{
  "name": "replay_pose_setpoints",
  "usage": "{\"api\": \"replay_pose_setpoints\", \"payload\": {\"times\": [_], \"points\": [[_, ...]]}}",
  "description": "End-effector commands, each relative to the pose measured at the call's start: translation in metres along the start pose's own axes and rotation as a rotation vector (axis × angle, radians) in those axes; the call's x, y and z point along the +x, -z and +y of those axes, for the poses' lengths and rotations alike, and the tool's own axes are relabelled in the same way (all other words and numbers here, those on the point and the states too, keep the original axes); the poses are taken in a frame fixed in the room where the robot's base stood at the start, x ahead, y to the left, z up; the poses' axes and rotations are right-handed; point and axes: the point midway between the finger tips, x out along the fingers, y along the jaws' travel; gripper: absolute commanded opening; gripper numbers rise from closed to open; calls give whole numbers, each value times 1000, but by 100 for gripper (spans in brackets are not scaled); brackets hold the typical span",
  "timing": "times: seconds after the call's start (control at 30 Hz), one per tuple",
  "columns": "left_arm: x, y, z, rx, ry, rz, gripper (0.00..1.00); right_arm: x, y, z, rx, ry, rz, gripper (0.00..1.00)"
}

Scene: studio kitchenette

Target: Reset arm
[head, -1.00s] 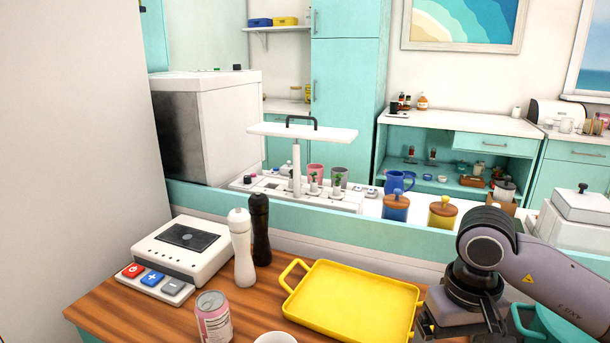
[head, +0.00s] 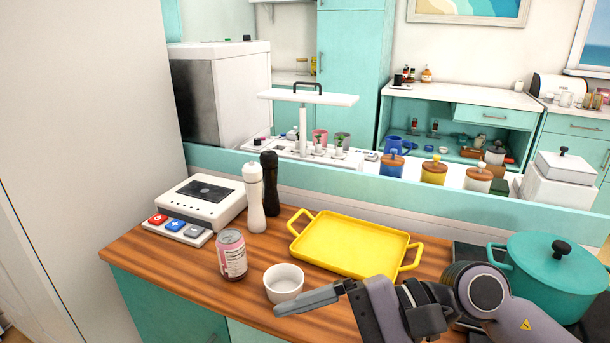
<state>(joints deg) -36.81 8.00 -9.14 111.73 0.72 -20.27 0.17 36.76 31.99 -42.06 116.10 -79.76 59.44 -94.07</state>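My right arm comes in from the lower right. Its gripper (head: 312,298) is low in the head view, at the front of the wooden counter (head: 190,272), pointing left. Its fingers are seen from the side, so I cannot tell whether they are open or shut. I see nothing held at the tips. The fingertips appear just in front of and below a small white bowl (head: 284,283); whether they touch it is unclear. My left gripper is out of view.
A pink can (head: 232,255), a white mill (head: 254,198) and a dark mill (head: 270,184) stand left of the bowl. A white appliance with buttons (head: 208,200) is at the back left. A yellow tray (head: 350,245) and a teal lidded pot (head: 555,272) lie rightward.

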Motion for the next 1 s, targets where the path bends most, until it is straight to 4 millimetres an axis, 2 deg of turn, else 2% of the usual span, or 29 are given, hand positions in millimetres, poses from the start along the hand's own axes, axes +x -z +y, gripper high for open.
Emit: {"api": "replay_pose_setpoints", "payload": {"times": [0.03, 0.1, 0.23, 0.33, 0.47, 0.57, 0.67, 0.77, 0.87, 0.9, 0.97, 1.0], "points": [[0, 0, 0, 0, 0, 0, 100, 3, -13, -12, 104, 111, -71, 88], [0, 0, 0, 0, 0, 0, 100, 1, -27, -32, 256, 262, -164, 88], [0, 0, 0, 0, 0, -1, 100, -19, -39, -66, 562, 529, -348, 88], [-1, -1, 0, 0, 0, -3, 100, -44, -35, -85, 812, 723, -497, 88], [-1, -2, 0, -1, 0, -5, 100, -83, -13, -95, 1145, 967, -697, 88], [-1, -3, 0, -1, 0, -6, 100, -113, 13, -89, 1403, 1151, -857, 88], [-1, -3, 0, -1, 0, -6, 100, -139, 44, -68, 1655, 1336, -1021, 88], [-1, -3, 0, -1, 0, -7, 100, -159, 75, -35, 1898, 1527, -1188, 88], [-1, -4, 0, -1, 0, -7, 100, -172, 102, 11, 2122, 1732, -1356, 88], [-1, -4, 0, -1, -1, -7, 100, -174, 110, 31, -2134, -1759, 1378, 88], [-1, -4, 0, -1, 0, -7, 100, -176, 121, 65, -1972, -1662, 1296, 88], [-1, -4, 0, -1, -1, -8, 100, -176, 126, 88, -1863, -1601, 1240, 88]]}}
